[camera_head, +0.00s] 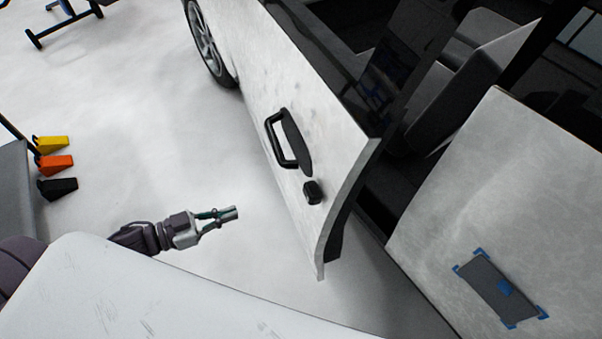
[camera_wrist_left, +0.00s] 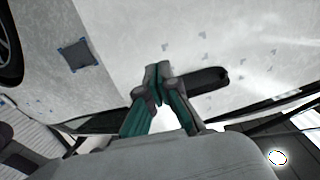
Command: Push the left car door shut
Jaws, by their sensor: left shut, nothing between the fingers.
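The left car door (camera_head: 300,110) is pale grey-white and stands ajar, its rear edge swung out from the car body. It carries a black handle (camera_head: 283,140) and a small black lock piece (camera_head: 313,192). My left gripper (camera_head: 233,212) is shut and empty, to the left of the door's rear edge, with floor visible between them in the head view. In the left wrist view the closed fingertips (camera_wrist_left: 158,72) show in front of the pale door, beside its dark handle (camera_wrist_left: 208,80). I cannot tell contact there. My right gripper is out of view.
Behind the door is the car's rear panel (camera_head: 480,190) with a blue-taped dark patch (camera_head: 492,286). Seats show through the opening. Yellow, orange and black wedges (camera_head: 56,164) stand at left. A dark-legged stand (camera_head: 62,22) is at upper left. White floor (camera_head: 150,90) between is clear.

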